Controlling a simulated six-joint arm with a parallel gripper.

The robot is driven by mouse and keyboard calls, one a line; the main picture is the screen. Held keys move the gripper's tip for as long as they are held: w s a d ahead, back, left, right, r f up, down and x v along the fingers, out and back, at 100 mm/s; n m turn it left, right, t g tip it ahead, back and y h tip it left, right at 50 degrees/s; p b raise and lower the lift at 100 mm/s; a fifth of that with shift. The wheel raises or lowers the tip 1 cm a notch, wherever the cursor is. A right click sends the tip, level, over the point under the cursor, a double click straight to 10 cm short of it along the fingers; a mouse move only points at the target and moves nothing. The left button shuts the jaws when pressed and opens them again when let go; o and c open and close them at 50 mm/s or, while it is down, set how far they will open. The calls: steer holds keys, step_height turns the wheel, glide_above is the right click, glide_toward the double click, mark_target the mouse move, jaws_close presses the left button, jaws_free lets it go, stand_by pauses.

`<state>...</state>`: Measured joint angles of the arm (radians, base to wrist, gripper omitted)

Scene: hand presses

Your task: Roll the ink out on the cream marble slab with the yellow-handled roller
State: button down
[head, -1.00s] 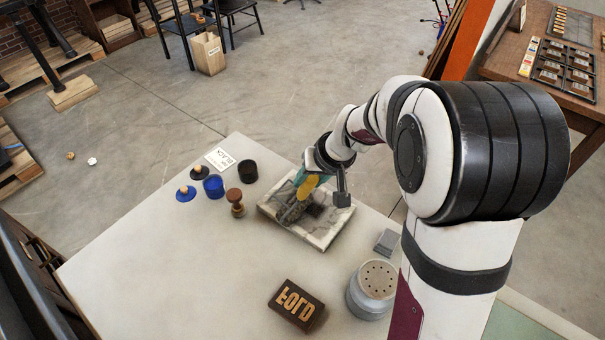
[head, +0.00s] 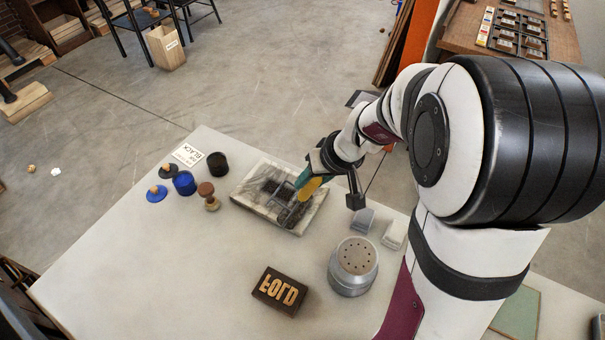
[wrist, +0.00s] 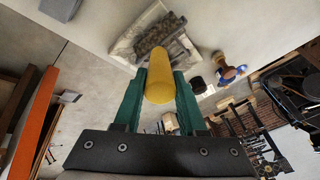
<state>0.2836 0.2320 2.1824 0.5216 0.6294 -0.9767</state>
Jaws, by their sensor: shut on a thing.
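The cream marble slab (head: 246,204) lies on the pale table, grey-veined, with dark ink smeared over its middle and right part. My gripper (head: 306,178) is shut on the yellow handle of the roller (head: 311,187) above the slab's right side. In the wrist view, the green fingers of my gripper (wrist: 160,92) flank the yellow handle (wrist: 160,84). The slab also shows there (wrist: 122,47), with dark ink and the roller's head beyond the handle. Whether the roller's drum touches the slab is hard to tell.
Left of the slab stand a black pot (head: 217,164), a blue pot (head: 184,183), knobbed lids and a wooden-knobbed stamp (head: 207,190). A type block (head: 280,291) and a metal tin with a perforated top (head: 354,262) stand in front. The table's left front is clear.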

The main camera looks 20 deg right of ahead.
steer(key=shift+s+d, duration=0.65)
steer(key=shift+d, duration=0.05)
steer(key=shift+w+a, duration=6.2)
steer(key=shift+s+d, duration=6.2)
steer(key=shift+s, duration=0.05)
steer(key=shift+r, duration=2.05)
steer(key=shift+w, duration=0.15)
